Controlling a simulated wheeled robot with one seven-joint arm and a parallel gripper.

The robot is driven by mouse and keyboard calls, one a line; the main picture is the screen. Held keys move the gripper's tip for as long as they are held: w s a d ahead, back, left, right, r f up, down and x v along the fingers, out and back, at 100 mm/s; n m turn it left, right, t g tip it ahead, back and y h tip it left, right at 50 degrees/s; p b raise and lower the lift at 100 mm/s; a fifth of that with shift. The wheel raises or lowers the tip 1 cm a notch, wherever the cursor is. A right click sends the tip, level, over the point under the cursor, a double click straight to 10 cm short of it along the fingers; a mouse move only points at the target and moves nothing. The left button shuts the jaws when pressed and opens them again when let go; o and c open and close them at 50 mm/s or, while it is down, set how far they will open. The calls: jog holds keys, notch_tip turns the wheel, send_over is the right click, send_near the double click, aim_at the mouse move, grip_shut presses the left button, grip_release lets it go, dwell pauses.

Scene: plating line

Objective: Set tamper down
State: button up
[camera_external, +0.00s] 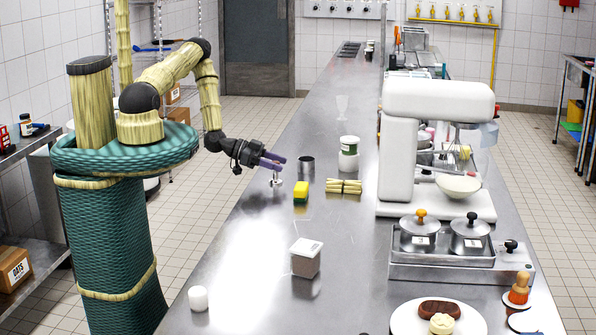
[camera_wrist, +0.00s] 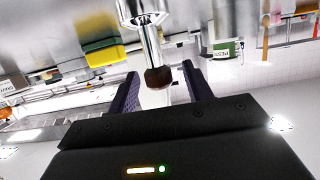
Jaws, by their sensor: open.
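The tamper (camera_external: 276,179) is a small chrome piece standing upright on the steel counter (camera_external: 235,240), just below my fingertips in the external view. In the wrist view, the tamper (camera_wrist: 151,45) shows a shiny metal body with a dark brown end. My gripper (camera_external: 272,161) is at the counter's left side, pointing right and slightly down. In the wrist view, my gripper (camera_wrist: 160,72) is open, with a finger on each side of the brown end and visible gaps between. The tamper's base is partly cut off at the top of the wrist view.
A yellow-green sponge (camera_external: 301,192), a dark metal cup (camera_external: 306,168) and a bundle of yellow sticks (camera_external: 343,187) are close to the right. Beyond are a white tub with a green label (camera_external: 349,153) and a large mixer (camera_external: 398,150). A white-topped box (camera_external: 306,258) stands nearer the camera.

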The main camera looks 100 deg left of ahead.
aim_at(275, 162)
grip_shut()
dwell(0.3)
jog(key=shift+r+b, duration=0.95)
jog(key=shift+r, duration=4.05)
